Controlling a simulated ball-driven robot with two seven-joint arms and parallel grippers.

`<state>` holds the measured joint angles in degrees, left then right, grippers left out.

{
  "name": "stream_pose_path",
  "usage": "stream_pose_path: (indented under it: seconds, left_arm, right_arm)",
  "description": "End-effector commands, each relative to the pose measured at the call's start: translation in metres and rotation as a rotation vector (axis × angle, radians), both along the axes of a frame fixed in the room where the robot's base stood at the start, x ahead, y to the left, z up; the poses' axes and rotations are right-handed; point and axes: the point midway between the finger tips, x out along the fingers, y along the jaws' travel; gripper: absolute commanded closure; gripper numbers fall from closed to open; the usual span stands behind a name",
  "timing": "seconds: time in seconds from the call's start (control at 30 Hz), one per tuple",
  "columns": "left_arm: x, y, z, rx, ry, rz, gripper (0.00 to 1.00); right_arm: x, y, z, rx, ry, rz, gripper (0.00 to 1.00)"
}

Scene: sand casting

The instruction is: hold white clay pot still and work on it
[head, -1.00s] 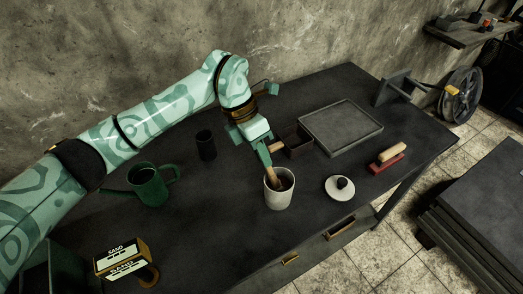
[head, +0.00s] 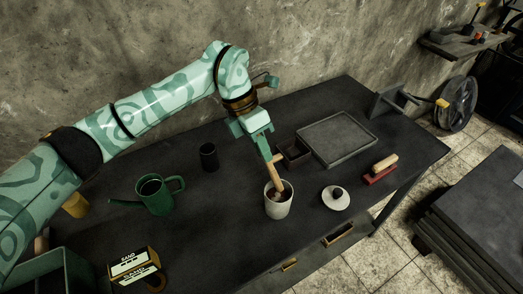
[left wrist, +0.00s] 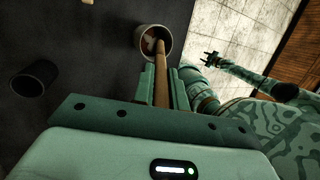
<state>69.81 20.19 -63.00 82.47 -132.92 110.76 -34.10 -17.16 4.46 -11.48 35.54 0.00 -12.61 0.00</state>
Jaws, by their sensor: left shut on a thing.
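The white clay pot (head: 280,209) stands upright near the front edge of the dark table, with reddish-brown contents inside. My left gripper (head: 267,157) is above the pot, shut on a wooden-handled tool (head: 275,178) that slants down into the pot's mouth. In the left wrist view the tool (left wrist: 160,70) runs from between the fingers into the pot (left wrist: 166,33); its lower end is hard to make out. My right gripper (left wrist: 210,58) shows small in the left wrist view, away from the pot over the pale floor, its fingers apart. Nothing grips the pot.
A green watering can (head: 155,196), black cup (head: 209,157) and sand box (head: 133,267) are left.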

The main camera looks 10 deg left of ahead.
Motion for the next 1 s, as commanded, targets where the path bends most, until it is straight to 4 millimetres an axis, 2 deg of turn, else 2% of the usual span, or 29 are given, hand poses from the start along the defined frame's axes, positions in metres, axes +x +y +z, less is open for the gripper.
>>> stream_pose_path:
  seconds: [0.03,0.5,1.0]
  left_arm:
    - [0.0,0.0,0.008,0.0,-0.002,0.001,1.0]
    - [0.0,0.0,0.046,0.0,-0.004,0.0,1.0]
    - [-0.001,0.001,0.05,0.001,0.0,-0.027,1.0]
  right_arm:
    - [0.002,0.0,0.005,0.0,-0.003,0.0,0.64]
    - [0.008,0.0,0.028,0.0,-0.019,0.001,0.64]
    - [0.008,-0.003,0.03,-0.003,-0.02,0.001,0.64]
